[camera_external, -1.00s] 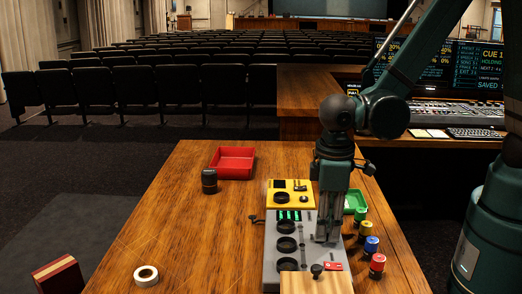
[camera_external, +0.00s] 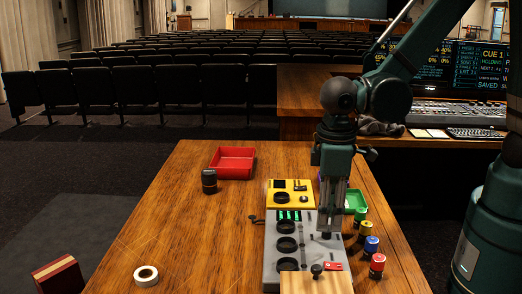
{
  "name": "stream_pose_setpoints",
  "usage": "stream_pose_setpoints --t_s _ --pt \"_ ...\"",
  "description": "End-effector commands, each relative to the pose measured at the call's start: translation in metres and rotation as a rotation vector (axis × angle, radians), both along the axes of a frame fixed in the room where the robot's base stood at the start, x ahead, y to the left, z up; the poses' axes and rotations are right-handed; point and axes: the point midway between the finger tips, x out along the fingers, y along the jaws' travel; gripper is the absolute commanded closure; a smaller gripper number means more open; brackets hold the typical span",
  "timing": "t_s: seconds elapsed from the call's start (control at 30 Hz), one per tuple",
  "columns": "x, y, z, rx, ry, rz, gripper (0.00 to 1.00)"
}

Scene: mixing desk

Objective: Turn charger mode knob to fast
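A grey device (camera_external: 268,262) lies on the wooden desk, with dark round parts down its left side, small green displays near its far end and a red patch (camera_external: 333,266) at its near right. My gripper (camera_external: 326,236) points down over the right side of the grey device. Its fingers look close together, but the gap and any contact are unclear, and they hide part of that side.
Several coloured cylinders (camera_external: 371,244) stand along the right edge beside a green tray (camera_external: 355,200). A red tray (camera_external: 232,160), a black cylinder (camera_external: 209,181) and a tape roll (camera_external: 146,276) are on the left. A wooden block (camera_external: 315,285) is in front. The desk's left middle is clear.

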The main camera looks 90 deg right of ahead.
Motion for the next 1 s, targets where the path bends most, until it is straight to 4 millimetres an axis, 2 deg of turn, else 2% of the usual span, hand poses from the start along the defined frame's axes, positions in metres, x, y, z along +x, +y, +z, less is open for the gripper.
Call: stream_pose_setpoints --t_s 0.4,0.6,0.8,1.0 --pt "0.000 0.003 0.051 0.000 0.000 0.000 0.70" --pt "0.000 0.004 0.071 0.000 0.000 0.000 0.70" --pt "0.000 0.004 0.081 0.000 0.000 0.000 0.70" --pt "0.000 0.004 0.083 0.000 0.000 0.000 0.70"
